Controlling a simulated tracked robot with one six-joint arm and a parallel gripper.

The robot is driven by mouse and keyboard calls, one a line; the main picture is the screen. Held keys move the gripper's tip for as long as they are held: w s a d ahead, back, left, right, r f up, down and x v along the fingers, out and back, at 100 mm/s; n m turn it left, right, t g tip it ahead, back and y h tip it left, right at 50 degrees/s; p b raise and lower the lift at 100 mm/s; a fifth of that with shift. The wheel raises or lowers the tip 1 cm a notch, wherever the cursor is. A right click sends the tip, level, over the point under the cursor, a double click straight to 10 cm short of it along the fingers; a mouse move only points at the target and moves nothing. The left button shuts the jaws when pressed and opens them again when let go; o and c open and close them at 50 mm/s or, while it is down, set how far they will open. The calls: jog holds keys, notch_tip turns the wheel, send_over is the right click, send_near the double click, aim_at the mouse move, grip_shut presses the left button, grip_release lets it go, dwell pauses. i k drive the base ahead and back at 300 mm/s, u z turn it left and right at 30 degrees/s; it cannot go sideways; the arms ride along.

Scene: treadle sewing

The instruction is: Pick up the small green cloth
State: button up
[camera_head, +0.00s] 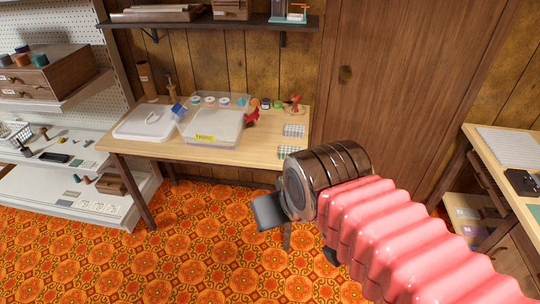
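Two small checked cloths lie flat near the right end of the wooden table. The front one, a greenish checked cloth (288,153), lies close to the table's front right corner; the other, a grey-white checked cloth (294,130), lies just behind it. At this size I cannot be sure of their exact colours. My gripper (272,214) is in front of the table's right end, apart from the cloths and nearer to the camera. A dark grey finger shows at its left side. The rest of the fingers are mostly hidden, so its opening is unclear.
The table (258,155) also holds a clear plastic bin (213,128), a white lid (149,122), thread spools and a red object (252,117). A shelf (205,24) hangs above. White shelving (75,92) stands left, another table (492,154) right. Patterned floor in front is open.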

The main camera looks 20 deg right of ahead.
aim_at(284, 150)
jog(key=u, duration=0.1)
jog(key=i, duration=1)
jog(key=u, duration=0.05)
